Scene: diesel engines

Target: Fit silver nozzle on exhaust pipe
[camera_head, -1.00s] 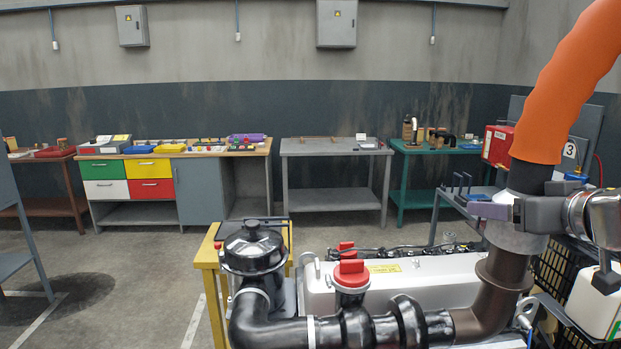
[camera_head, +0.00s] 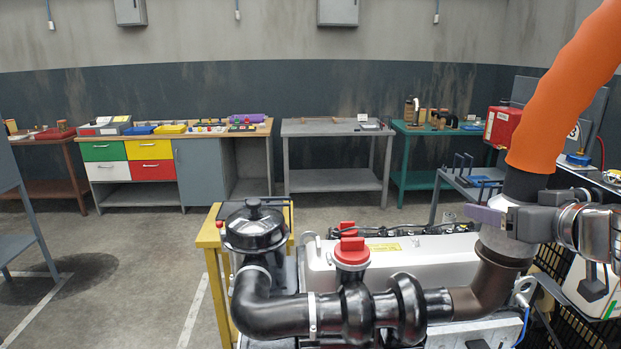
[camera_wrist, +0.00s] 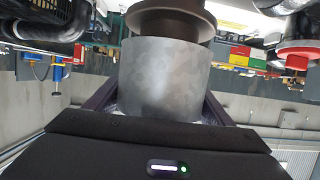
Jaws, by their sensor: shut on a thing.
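The silver nozzle (camera_head: 494,240) is a short, wide grey cylinder at the top of the brown exhaust pipe (camera_head: 486,283), on the right of the engine. My gripper (camera_head: 500,214) comes from the right and is shut on the nozzle. In the wrist view the nozzle (camera_wrist: 163,80) fills the middle, between the two dark fingers. The pipe's brown flange (camera_wrist: 170,20) is right against the nozzle's far end there. The nozzle looks upright and in line with the pipe. How deep it sits on the pipe is hidden.
An orange hose (camera_head: 563,90) with a dark end rises just above the nozzle. The engine (camera_head: 400,262) with black piping (camera_head: 270,315) and a red cap (camera_head: 350,250) stands to the left. A red box (camera_head: 502,127) is behind. Benches line the back wall, with open floor before them.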

